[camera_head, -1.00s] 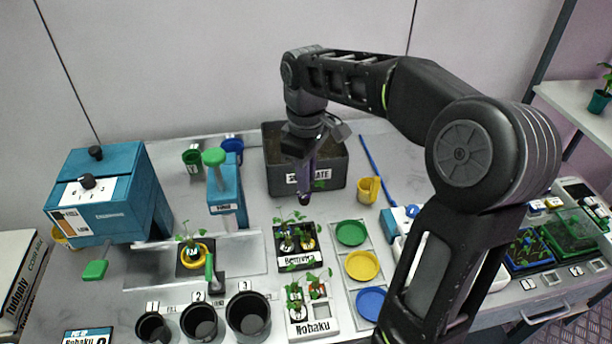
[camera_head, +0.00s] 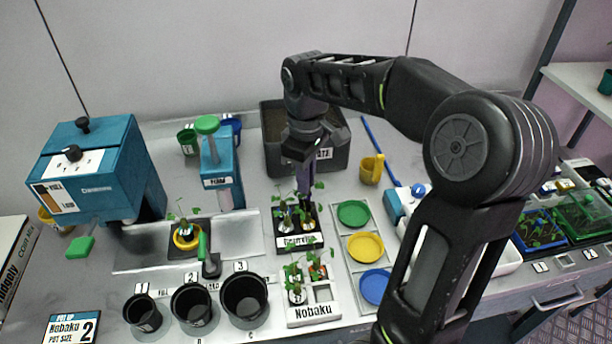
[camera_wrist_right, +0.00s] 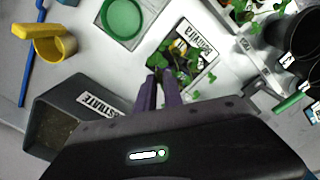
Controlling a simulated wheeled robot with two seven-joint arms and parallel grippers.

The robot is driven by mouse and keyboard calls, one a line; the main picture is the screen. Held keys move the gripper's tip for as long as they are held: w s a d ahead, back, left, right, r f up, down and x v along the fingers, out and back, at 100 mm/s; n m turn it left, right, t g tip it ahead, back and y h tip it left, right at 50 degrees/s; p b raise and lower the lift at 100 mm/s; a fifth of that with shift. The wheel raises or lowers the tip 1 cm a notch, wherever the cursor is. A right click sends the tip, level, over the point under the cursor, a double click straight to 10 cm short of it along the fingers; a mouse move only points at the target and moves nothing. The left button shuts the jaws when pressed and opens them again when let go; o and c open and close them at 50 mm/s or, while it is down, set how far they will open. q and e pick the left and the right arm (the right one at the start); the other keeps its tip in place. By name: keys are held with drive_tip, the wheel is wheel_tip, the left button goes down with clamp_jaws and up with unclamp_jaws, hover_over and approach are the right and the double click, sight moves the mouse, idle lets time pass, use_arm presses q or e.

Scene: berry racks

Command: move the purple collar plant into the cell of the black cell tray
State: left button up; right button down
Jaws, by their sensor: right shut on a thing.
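My right gripper (camera_head: 304,203) points straight down over the back part of the black cell tray (camera_head: 300,241). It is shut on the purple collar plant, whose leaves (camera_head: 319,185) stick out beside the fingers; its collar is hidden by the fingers. In the right wrist view, the gripper (camera_wrist_right: 160,82) has leaves at its tips, against the tray (camera_wrist_right: 196,38). Other plants stand in the tray, one with a white collar and one with a yellow collar. I cannot tell whether the held plant touches the cell. My left gripper is not in view.
A white tray (camera_head: 314,312) with several plants stands in front of the black tray. Green, yellow and blue dishes (camera_head: 365,247) lie to its right. A dark substrate box (camera_head: 277,150) stands behind. Black pots (camera_head: 245,298) and a blue press (camera_head: 222,172) are to the left.

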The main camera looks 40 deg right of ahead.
drive_tip(key=shift+f+b, duration=1.35)
drive_tip(key=shift+f, duration=0.95)
drive_tip(key=c, duration=1.4)
unclamp_jaws()
wheel_tip(320, 180, up, 3)
drive_tip(key=p, duration=0.3)
drive_tip(key=shift+r, duration=0.2)
wheel_tip(320, 180, up, 6)
drive_tip(key=p, duration=0.4)
drive_tip(key=shift+f+p, duration=0.15)
drive_tip(key=shift+p, duration=0.2)
